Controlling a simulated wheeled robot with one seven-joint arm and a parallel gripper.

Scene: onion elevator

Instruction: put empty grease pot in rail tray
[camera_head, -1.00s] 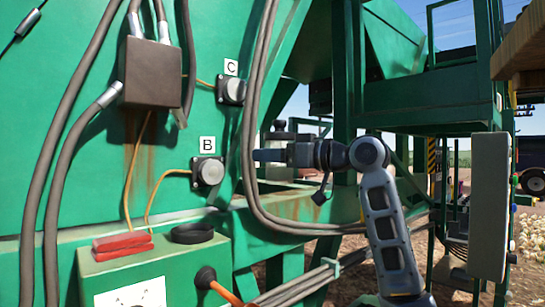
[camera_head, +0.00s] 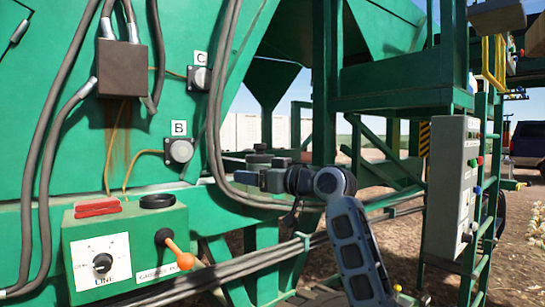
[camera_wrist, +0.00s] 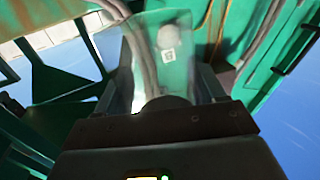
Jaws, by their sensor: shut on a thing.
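My gripper (camera_head: 248,178) is at the end of my outstretched arm, pointing left toward the green machine, in front of the hanging dark hoses. In the wrist view a clear, see-through pot (camera_wrist: 160,72) is between the two fingers, and my gripper is shut on it. The machine's green wall shows through it, and no contents can be made out. In the head view the pot is hard to tell apart from my gripper and the small dark shapes behind it. I cannot clearly pick out the rail tray.
A green control box (camera_head: 130,245) with a dial and an orange-tipped lever stands at the lower left; a red block (camera_head: 97,207) and a black ring (camera_head: 158,201) lie on top. Thick hoses (camera_head: 213,110) hang close to my gripper. A grey switch cabinet (camera_head: 452,185) stands at right.

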